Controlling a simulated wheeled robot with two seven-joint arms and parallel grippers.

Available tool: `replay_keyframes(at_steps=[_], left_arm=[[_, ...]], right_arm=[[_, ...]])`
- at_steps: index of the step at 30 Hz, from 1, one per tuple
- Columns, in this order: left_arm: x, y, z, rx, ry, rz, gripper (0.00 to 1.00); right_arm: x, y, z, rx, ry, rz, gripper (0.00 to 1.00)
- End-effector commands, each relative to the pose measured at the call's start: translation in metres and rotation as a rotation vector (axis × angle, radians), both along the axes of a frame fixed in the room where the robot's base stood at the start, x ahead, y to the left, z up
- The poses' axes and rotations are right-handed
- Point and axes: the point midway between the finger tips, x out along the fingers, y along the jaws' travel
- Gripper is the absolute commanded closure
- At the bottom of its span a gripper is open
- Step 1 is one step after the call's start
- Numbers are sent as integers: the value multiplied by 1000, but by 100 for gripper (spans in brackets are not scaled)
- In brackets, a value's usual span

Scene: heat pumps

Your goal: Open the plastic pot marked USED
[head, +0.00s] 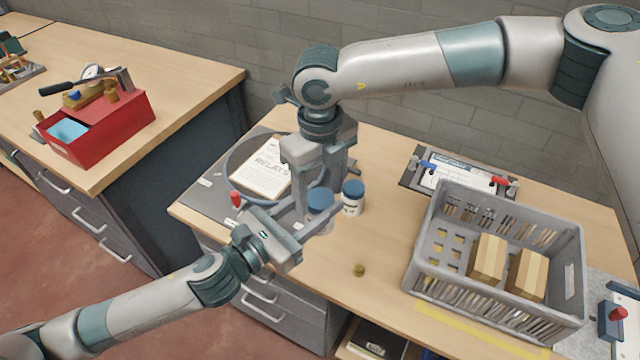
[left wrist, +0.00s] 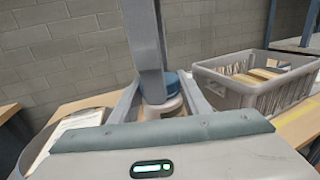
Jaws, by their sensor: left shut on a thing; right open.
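A plastic pot with a blue lid (head: 320,199) stands near the front edge of the bench; its label is not visible. My left gripper (head: 314,222) is shut on its body from the front left. My right gripper (head: 322,196) points down from above, open, with its fingers around or close beside the lid; I cannot tell if they touch it. In the left wrist view a right finger (left wrist: 150,50) hides part of a blue lid (left wrist: 182,82) between the left fingers. A second white pot with a blue lid (head: 353,198) stands just to the right; its label is unreadable.
A grey crate (head: 415,262) with wooden blocks stands to the right. A round tray (head: 232,170) with a RELAYS paper is at left. A red box (head: 100,140) sits on the other bench.

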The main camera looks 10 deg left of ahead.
Motion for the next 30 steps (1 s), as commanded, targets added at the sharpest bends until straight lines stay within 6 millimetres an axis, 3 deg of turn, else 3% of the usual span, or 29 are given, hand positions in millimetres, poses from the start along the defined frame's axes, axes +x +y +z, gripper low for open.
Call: replay_keyframes(at_steps=[4,9,15,24,30], left_arm=[[0,0,1,-1,-1,0,100],[0,0,0,-1,-1,0,100],[0,0,0,-1,-1,0,100],[0,0,0,0,0,0,100],[0,0,0,0,0,0,100]], right_arm=[[0,0,0,0,0,0,41],[0,0,0,0,0,0,82],[0,0,0,0,0,32,83],[0,0,1,-2,0,281,83],[1,-1,1,-2,0,299,84]])
